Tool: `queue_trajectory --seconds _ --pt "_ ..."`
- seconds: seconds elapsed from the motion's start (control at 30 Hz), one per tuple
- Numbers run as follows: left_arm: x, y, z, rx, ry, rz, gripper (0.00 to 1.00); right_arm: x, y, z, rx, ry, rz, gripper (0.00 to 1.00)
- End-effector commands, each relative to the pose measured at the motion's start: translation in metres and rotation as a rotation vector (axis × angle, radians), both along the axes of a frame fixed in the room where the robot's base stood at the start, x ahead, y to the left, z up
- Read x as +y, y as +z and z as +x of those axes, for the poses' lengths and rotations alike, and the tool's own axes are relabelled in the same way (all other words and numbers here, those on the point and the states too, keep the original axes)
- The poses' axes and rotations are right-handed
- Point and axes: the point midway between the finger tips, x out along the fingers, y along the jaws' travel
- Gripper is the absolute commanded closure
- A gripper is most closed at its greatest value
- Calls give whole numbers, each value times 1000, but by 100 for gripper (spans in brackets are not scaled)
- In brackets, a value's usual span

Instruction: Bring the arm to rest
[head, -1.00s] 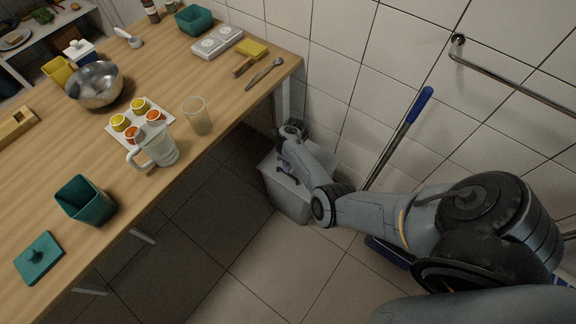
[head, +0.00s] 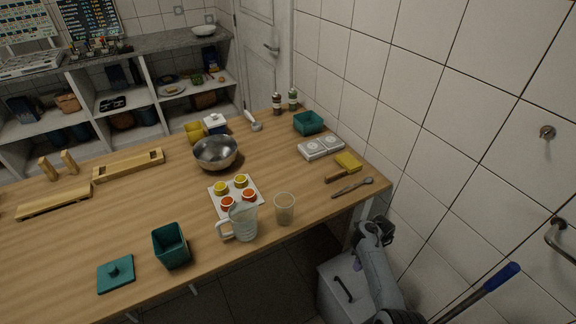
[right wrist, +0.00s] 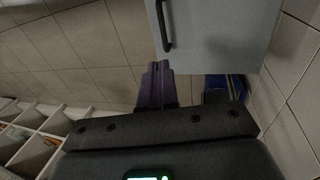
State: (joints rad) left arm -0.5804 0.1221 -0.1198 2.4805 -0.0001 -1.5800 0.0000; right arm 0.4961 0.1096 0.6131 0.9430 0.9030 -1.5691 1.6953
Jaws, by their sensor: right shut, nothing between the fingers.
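My right arm (head: 378,275) hangs at the lower right of the head view, off the table's right end and beside the wall. Its gripper's fingertips are hard to make out there. In the right wrist view my right gripper (right wrist: 156,84) shows two purple fingers pressed together with nothing between them. The fingers point toward the floor tiles, near a grey bin (right wrist: 215,35) with a dark handle. My left gripper is not in view.
The wooden table (head: 130,215) holds a steel bowl (head: 216,153), a glass jug (head: 243,222), a tumbler (head: 285,209), a teal canister (head: 171,246) and its lid (head: 116,273). A blue-handled pole (head: 490,288) leans by the wall rail (head: 562,240). The bin (head: 343,292) stands below the table's end.

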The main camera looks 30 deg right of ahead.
Motion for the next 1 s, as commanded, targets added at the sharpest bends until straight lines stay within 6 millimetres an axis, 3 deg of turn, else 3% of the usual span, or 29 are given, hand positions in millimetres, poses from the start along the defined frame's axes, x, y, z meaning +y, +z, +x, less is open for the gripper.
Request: queue_trajectory --seconds 0.17,0.3,0.4,0.47,0.57,0.67,0.77,0.9,1.0 --pt "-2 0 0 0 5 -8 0 1 -41 -60 107 7 -3 100" --pt "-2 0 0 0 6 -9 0 -6 -75 -139 223 72 -70 100" --pt "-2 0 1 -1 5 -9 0 -12 -80 -181 253 207 -149 100" --pt "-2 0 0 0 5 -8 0 -10 -77 -197 247 344 -187 100" --pt "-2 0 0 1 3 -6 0 9 -65 -214 206 671 -219 100" --pt "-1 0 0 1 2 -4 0 44 -46 -218 131 1054 -216 100" --pt "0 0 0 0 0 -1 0 92 -18 -218 24 1462 -198 100" --pt "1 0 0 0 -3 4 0 166 37 -210 -168 2036 -195 100" --pt "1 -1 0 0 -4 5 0 207 81 -199 -302 2395 -244 100"
